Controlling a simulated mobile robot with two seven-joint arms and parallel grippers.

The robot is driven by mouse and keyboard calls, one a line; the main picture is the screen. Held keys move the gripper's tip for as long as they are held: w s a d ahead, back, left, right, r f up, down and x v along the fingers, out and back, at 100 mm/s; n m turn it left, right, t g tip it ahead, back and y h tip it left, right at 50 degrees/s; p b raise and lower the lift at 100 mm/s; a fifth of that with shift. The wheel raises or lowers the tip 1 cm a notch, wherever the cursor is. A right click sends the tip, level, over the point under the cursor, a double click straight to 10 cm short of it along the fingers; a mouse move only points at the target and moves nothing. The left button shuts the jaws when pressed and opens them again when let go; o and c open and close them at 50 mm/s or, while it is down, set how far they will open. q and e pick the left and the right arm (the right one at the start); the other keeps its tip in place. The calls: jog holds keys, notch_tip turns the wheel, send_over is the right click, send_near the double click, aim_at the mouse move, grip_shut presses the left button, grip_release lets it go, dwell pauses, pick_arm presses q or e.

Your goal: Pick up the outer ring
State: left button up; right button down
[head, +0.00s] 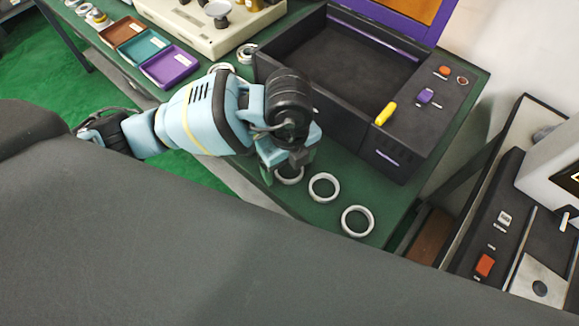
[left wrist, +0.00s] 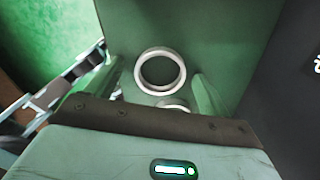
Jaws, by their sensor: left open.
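Three pale metal rings lie flat on the green tabletop in the head view. One ring (head: 290,184) is partly hidden under my left gripper (head: 288,168), a second ring (head: 324,201) lies to its right, and a third ring (head: 357,236) lies nearest the table's front edge. Which of them is the outer ring I cannot tell. In the left wrist view my left gripper (left wrist: 160,85) is open, its green fingers spread apart. One whole ring (left wrist: 182,72) shows between and beyond them; another ring (left wrist: 172,104) is mostly hidden by the gripper body. My right gripper is out of view.
A dark open-topped machine (head: 420,130) with a yellow handle (head: 385,113) stands behind the rings. Brown, teal and purple trays (head: 170,65) and a beige device (head: 215,35) are at the back left. More rings (head: 247,53) lie beside the machine.

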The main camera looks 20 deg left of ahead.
aim_at(288, 171)
pick_arm(q)
jog(key=c, duration=1.1)
jog(key=shift+r, duration=0.5)
jog(key=r, duration=0.2)
jog(key=shift+s+r, duration=0.35)
jog(key=shift+s, duration=0.05)
jog(key=shift+s+a+r+p, duration=0.2)
jog(key=shift+s+a+p, duration=0.05)
jog(key=shift+s, duration=2.3)
jog(key=shift+s+a+r+p, duration=0.2)
jog(key=shift+s+r, duration=0.05)
jog(key=shift+s, duration=2.25)
jog(key=shift+s+a+r+p, duration=0.2)
jog(key=shift+s+a+p, duration=0.05)
jog(key=shift+s, duration=2.3)
